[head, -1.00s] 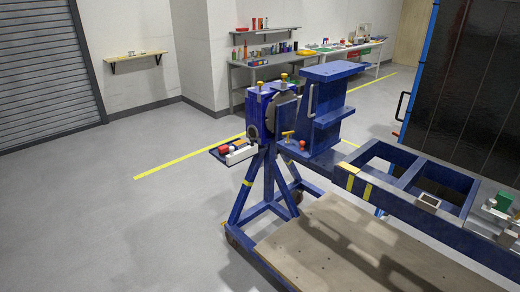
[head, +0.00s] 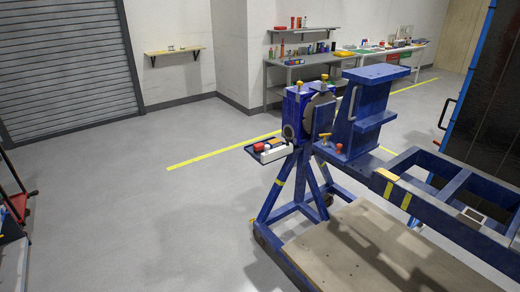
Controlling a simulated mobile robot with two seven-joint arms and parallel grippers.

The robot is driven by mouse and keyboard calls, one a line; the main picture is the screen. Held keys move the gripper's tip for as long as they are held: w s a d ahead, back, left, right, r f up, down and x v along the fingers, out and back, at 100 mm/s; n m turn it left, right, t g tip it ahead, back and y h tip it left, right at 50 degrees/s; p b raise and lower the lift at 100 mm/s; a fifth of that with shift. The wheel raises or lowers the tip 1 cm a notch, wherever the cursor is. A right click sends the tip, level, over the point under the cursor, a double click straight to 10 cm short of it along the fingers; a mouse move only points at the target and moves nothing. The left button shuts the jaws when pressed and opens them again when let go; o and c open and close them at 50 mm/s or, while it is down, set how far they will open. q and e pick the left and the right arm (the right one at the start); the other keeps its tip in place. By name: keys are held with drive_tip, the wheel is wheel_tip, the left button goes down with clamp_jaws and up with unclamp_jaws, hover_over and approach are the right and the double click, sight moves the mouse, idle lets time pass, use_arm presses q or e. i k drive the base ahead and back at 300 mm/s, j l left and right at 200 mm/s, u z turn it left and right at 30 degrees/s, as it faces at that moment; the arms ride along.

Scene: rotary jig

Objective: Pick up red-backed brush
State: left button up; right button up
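I cannot make out a red-backed brush for certain in the head view. A small red item (head: 259,147) sits on a blue side tray (head: 250,142) of the rotary jig, too small to identify. A white block-like item (head: 274,154) lies beside it. Several small items stand on the grey workbench (head: 300,64) at the back wall, also too small to tell apart. Neither of my grippers is in view.
The blue rotary jig (head: 366,105) stands on a wheeled frame with a tan deck (head: 350,250). A wall shelf (head: 174,51) hangs at the back left. A dark and red cart (head: 17,205) shows at the left edge. The grey floor at left centre is clear.

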sight(258, 148)
drive_tip(key=i+u, duration=0.15)
drive_tip(key=i, duration=0.6)
drive_tip(key=i+u, duration=0.1)
drive_tip(key=i, duration=0.65)
drive_tip(key=i+u, duration=0.15)
drive_tip(key=i, duration=0.6)
drive_tip(key=i+l+u, duration=0.1)
drive_tip(key=i, duration=0.6)
drive_tip(key=l, duration=0.1)
